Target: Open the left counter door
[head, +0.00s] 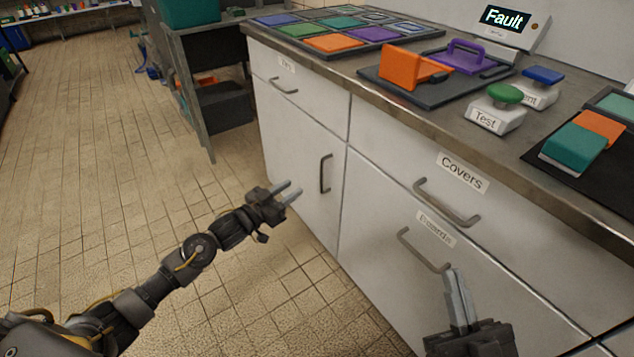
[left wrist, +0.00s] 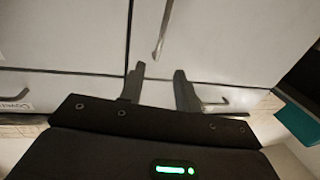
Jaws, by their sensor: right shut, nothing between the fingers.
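The left counter door (head: 300,165) is a white panel under the counter's left drawer and looks closed. Its dark vertical bar handle (head: 325,173) is near its right edge. My left gripper (head: 287,192) is open and empty in front of the door, to the left of the handle and apart from it. In the left wrist view the handle (left wrist: 161,32) shows beyond the gap between the open fingers (left wrist: 160,85). My right gripper (head: 458,297) is shut and empty, low in front of the lower right drawer.
The Covers drawer (head: 400,165) and a lower labelled drawer (head: 375,235) are closed, with protruding handles. A grey cart (head: 190,70) stands left of the counter. The tiled floor (head: 90,150) is clear.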

